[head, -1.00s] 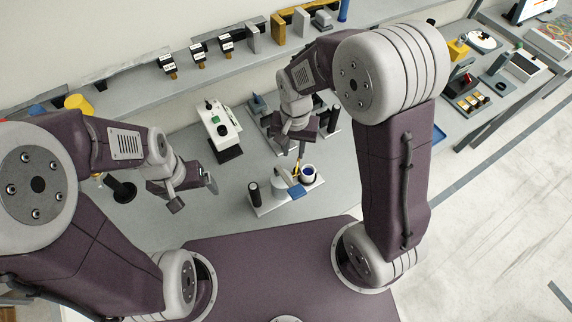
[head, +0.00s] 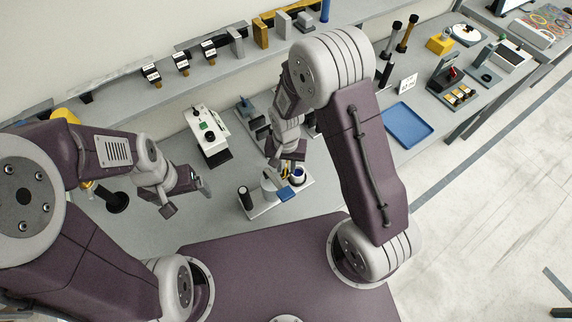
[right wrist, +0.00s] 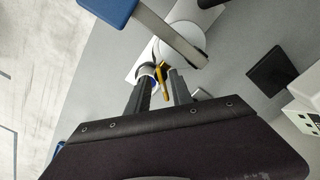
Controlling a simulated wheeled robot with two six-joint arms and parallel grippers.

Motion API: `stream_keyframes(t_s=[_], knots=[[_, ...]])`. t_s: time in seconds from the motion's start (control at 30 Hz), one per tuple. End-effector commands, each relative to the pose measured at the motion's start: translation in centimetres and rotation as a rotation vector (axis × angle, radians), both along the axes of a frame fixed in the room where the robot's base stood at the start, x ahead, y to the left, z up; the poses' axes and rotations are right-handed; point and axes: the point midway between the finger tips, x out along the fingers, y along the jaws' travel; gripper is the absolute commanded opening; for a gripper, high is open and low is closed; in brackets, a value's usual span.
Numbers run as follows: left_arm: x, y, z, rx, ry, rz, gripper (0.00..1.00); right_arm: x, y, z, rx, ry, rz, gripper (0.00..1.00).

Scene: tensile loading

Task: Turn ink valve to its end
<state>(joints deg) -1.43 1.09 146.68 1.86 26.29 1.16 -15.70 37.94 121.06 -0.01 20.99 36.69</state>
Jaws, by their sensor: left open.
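The ink unit is a white base (head: 262,207) on the bench. It carries a black post (head: 246,198), a blue-ended arm (head: 285,194) and a white cup with a blue inside (head: 298,173). A small orange lever, seemingly the ink valve (right wrist: 162,82), shows in the right wrist view. My right gripper (right wrist: 160,78) is at the unit with its fingers apart, one on each side of the lever; contact is not clear. In the head view its tips (head: 281,170) are partly hidden. My left gripper (head: 187,196) is open and empty, left of the unit.
A white device with a green button (head: 207,132) stands behind, between the arms. A blue tray (head: 409,124) lies right of my right arm. A shelf with several labelled items (head: 182,62) runs along the wall. Bare bench lies between my left gripper and the unit.

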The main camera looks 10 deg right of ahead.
Motion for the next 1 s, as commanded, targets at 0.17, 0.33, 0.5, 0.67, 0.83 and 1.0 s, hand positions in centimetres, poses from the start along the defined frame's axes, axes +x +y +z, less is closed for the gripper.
stream_keyframes(t_s=[0.17,0.33,0.5,0.67,0.83,1.0], knots=[[0.00,0.00,0.00,0.000,0.000,0.000,0.90,0.00,0.01,0.02,0.000,0.000,0.000,0.00],[0.00,0.00,0.00,0.000,0.000,0.000,0.90,0.01,0.01,0.04,0.000,0.000,0.004,0.00],[0.00,0.00,0.03,0.000,0.000,0.000,0.90,0.01,0.00,0.05,0.000,0.000,0.042,0.00],[0.00,0.00,0.08,0.000,0.000,0.000,0.90,0.01,0.01,0.07,0.000,0.000,0.133,0.00],[-0.01,0.00,0.15,0.000,0.000,0.000,0.90,0.01,0.01,0.07,0.000,0.000,0.268,0.00],[0.00,0.00,0.20,0.000,0.000,0.000,0.90,0.03,0.01,0.08,0.000,0.000,0.407,0.00]])
